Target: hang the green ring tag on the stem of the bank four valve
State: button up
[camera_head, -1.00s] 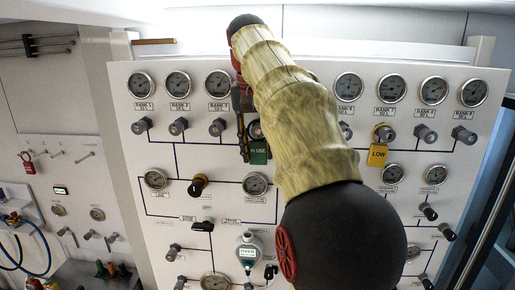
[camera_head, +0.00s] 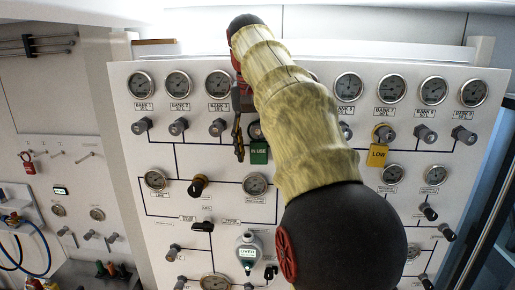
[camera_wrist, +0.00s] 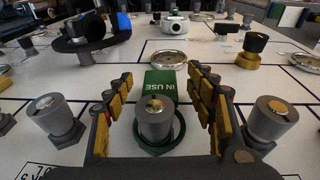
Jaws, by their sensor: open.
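The green ring tag (camera_head: 259,154), marked IN USE, hangs at the fourth valve from the left in the upper row. In the wrist view its plate (camera_wrist: 165,84) lies flat towards the panel, and its ring (camera_wrist: 178,140) encircles the grey valve (camera_wrist: 155,120), at its base. My gripper (camera_wrist: 160,72) is open, with one finger on each side of the valve and tag. A gap shows between the fingers and the tag plate. In the head view my gripper (camera_head: 238,150) is just left of the tag. My arm hides the gauge above this valve.
Neighbouring grey valves (camera_wrist: 57,120) and (camera_wrist: 270,118) stand close outside the fingers. A yellow LOW tag (camera_head: 377,155) hangs on a valve to the right. A red tag (camera_head: 29,166) hangs on the left side wall.

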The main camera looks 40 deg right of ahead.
aim_at(255, 126)
jog(key=shift+s+a+r, duration=0.1)
jog(key=shift+a+r, duration=0.15)
jog(key=shift+r, duration=0.95)
jog(key=shift+s+a+r, duration=0.1)
jog(key=shift+a+r, duration=0.1)
jog(key=shift+r, duration=1)
jog(key=shift+s+a+r, duration=0.1)
jog(key=shift+a+r, duration=0.15)
jog(key=shift+r, duration=0.95)
